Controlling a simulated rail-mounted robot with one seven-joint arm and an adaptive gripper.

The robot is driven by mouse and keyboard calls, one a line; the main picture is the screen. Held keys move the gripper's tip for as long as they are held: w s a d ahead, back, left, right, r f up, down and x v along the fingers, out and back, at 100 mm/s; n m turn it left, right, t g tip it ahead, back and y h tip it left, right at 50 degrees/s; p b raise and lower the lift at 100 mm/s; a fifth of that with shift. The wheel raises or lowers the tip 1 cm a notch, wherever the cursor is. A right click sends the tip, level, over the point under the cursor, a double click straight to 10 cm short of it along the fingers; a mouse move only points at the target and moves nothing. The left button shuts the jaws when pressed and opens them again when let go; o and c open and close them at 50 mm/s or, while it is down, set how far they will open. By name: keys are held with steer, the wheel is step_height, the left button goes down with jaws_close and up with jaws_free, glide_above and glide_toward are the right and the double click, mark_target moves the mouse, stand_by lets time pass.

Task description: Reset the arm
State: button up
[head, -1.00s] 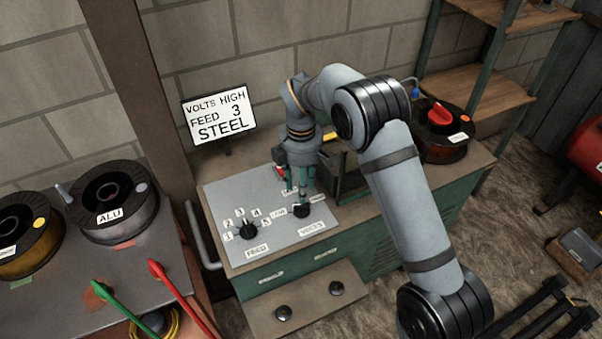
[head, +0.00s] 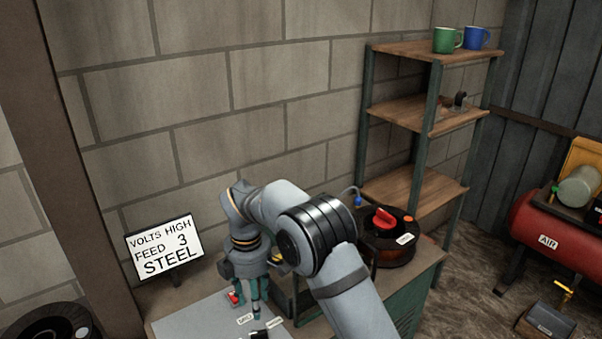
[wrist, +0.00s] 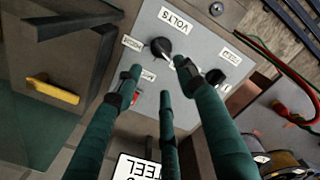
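My gripper (head: 253,298) hangs fingers-down over the grey control panel (head: 195,322) of the welding machine. In the wrist view its green fingers (wrist: 160,78) are spread apart with nothing between them. The black VOLTS knob (wrist: 160,48) lies just beyond the fingertips, apart from them as far as I can tell. A second black knob (wrist: 215,77) sits to its right. A red switch (head: 234,297) is beside the fingers. My arm is bent and reaches in from the lower right of the head view.
A sign (head: 164,246) reads VOLTS HIGH, FEED 3, STEEL. A wire spool (head: 388,240) with a red knob sits right of my arm. A shelf (head: 415,190) holds a green mug (head: 446,40) and a blue mug (head: 477,38). A red air tank (head: 550,235) stands far right.

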step_height(320, 180, down, 12)
steer(key=shift+r, duration=0.15)
stand_by(0.3)
steer(key=shift+r, duration=0.15)
